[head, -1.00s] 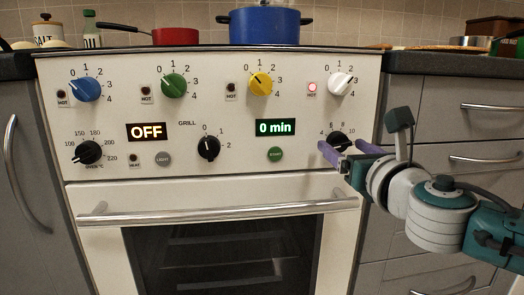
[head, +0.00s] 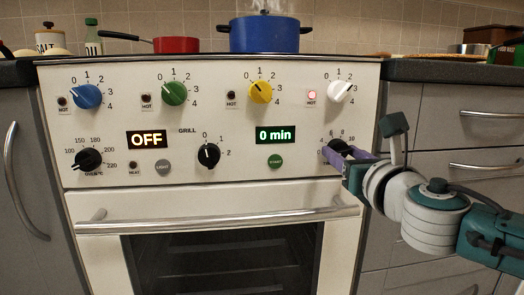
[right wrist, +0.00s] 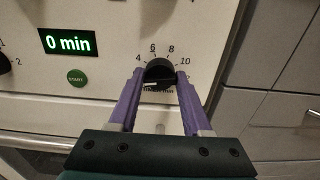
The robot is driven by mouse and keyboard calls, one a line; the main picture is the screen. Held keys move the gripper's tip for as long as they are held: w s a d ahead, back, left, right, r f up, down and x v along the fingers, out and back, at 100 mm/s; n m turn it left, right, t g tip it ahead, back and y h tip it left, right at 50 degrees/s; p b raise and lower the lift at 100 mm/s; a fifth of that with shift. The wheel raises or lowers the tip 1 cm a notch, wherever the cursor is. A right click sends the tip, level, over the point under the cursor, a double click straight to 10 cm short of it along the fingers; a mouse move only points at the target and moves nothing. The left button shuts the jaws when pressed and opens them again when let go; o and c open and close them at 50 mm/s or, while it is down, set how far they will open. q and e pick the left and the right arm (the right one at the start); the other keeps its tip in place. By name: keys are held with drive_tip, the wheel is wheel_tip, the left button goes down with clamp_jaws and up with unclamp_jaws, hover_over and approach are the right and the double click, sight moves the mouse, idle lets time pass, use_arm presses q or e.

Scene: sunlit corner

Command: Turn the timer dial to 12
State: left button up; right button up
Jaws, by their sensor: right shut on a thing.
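The black timer dial (head: 340,147) is at the lower right of the cream oven panel, partly hidden by my right gripper in the head view. In the right wrist view the dial (right wrist: 159,70) sits between the two purple fingers, with printed numbers 4, 6, 8 and 10 around its top. My right gripper (right wrist: 160,80) is shut on the dial, one finger on each side. The dial's pointer is hard to make out. The green timer display (head: 276,134) reads 0 min. My left gripper is not in view.
The green START button (head: 275,161) is left of the dial, beside the black grill knob (head: 208,155). The oven handle (head: 215,220) runs below the panel. Grey drawers with handles (head: 484,114) are at the right. A blue pot (head: 264,33) stands on the hob.

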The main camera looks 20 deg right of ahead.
clamp_jaws()
